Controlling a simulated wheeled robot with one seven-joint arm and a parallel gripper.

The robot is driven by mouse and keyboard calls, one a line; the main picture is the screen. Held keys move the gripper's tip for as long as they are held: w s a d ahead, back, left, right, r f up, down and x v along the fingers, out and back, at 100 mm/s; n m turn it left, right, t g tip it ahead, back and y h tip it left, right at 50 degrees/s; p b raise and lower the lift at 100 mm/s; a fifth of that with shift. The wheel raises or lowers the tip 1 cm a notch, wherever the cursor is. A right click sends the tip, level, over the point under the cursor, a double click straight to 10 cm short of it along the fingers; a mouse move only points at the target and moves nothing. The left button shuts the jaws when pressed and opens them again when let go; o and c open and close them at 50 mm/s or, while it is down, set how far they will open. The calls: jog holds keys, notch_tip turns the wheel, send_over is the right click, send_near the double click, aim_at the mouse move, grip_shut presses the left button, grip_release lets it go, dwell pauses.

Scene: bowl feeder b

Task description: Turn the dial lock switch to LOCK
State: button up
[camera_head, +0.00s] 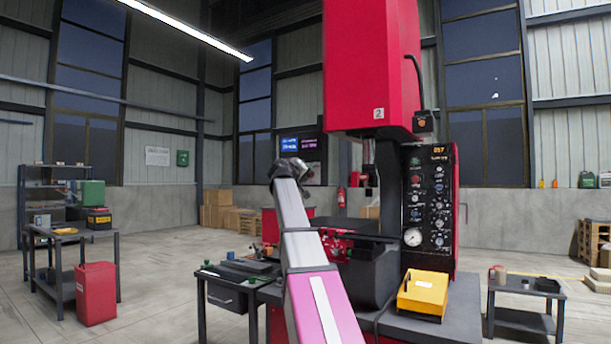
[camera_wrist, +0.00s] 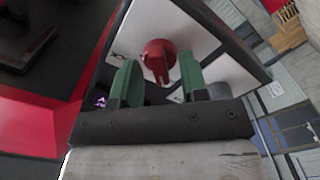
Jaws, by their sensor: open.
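The dial lock switch shows in the wrist view as a red round knob (camera_wrist: 158,52) with a raised grip bar, on a pale plate (camera_wrist: 200,35) with a dark frame. My gripper (camera_wrist: 158,66) is open. Its two green fingers stand apart, one left and one right of the knob in the picture. I see no clear contact between fingers and knob, and cannot judge the depth gap. The markings on the plate are too small to read. In the head view my arm reaches up and away, and I cannot make out the knob or the fingers there.
A large red machine (camera_head: 372,60) stands right of my arm, with a black panel (camera_head: 428,200) of several knobs and a gauge. A dark table (camera_head: 235,270) stands left of my arm.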

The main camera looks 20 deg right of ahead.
grip_shut()
jog(key=shift+m, duration=8.9)
